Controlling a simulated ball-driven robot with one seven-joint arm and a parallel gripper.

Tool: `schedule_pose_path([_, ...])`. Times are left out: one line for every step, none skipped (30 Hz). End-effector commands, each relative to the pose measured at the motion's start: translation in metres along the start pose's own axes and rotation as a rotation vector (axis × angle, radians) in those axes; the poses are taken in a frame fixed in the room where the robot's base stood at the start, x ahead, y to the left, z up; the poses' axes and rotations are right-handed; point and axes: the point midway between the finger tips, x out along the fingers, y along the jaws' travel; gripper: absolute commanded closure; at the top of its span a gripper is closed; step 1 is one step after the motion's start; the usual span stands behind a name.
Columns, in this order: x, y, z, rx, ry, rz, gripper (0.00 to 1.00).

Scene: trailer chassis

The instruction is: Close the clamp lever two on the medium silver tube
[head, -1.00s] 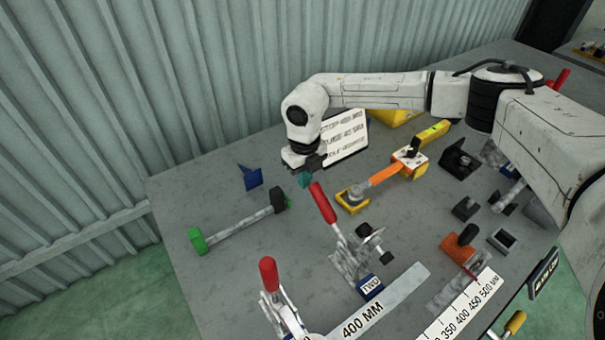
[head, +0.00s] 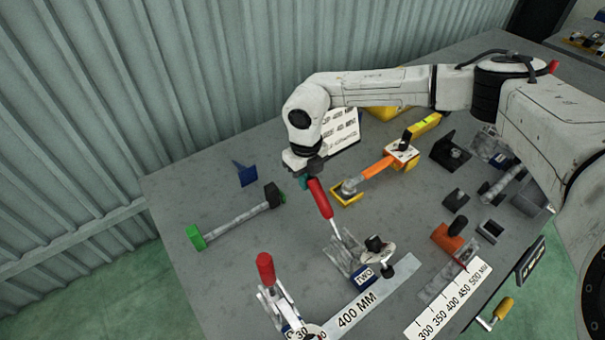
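Clamp two (head: 347,258) is on the grey table, marked by a blue block reading TWO (head: 363,276). Its red lever handle (head: 320,197) tilts up and to the left. My gripper (head: 305,180) is at the upper end of this handle, pointing down. The fingertips are small and partly hidden, so I cannot tell whether they are open or touching the handle. The clamp's dark pad end (head: 378,246) sits at the right, beside the ruler strip. No medium silver tube is clearly recognisable at clamp two.
A second red-handled clamp (head: 268,285) stands upright at the front left. A green-ended bar (head: 235,224) and a blue bracket (head: 245,174) lie left of my gripper. An orange-and-yellow tool (head: 375,168) lies to the right. A 400 MM strip (head: 365,308) lies in front.

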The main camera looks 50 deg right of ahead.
Motion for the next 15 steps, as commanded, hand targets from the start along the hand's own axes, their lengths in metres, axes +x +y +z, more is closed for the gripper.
schedule_pose_path([-0.004, 0.0, -0.003, -0.001, 0.002, -0.001, 1.0])
schedule_pose_path([-0.005, 0.0, -0.004, -0.001, 0.002, 0.0, 1.0])
schedule_pose_path([-0.007, 0.0, -0.005, -0.001, 0.001, 0.0, 1.0])
schedule_pose_path([-0.008, 0.0, -0.006, -0.001, 0.0, 0.0, 1.0])
schedule_pose_path([-0.01, 0.0, -0.007, -0.001, -0.001, 0.0, 1.0])
schedule_pose_path([-0.011, 0.0, -0.008, 0.0, -0.001, 0.0, 1.0])
schedule_pose_path([-0.013, 0.0, -0.009, 0.001, -0.002, 0.0, 1.0])
schedule_pose_path([-0.014, 0.0, -0.01, 0.001, -0.002, 0.0, 1.0])
schedule_pose_path([-0.016, 0.0, -0.011, 0.001, -0.002, 0.0, 1.0])
schedule_pose_path([-0.017, 0.0, -0.012, 0.001, -0.003, 0.0, 1.0])
schedule_pose_path([-0.017, 0.0, -0.013, 0.001, -0.003, 0.001, 1.0])
schedule_pose_path([-0.018, 0.0, -0.014, 0.0, -0.003, 0.001, 1.0])
schedule_pose_path([-0.018, 0.0, -0.014, 0.0, -0.003, 0.001, 1.0])
schedule_pose_path([-0.018, 0.0, -0.014, 0.0, -0.003, 0.001, 1.0])
schedule_pose_path([-0.018, 0.0, -0.014, 0.001, -0.004, 0.001, 1.0])
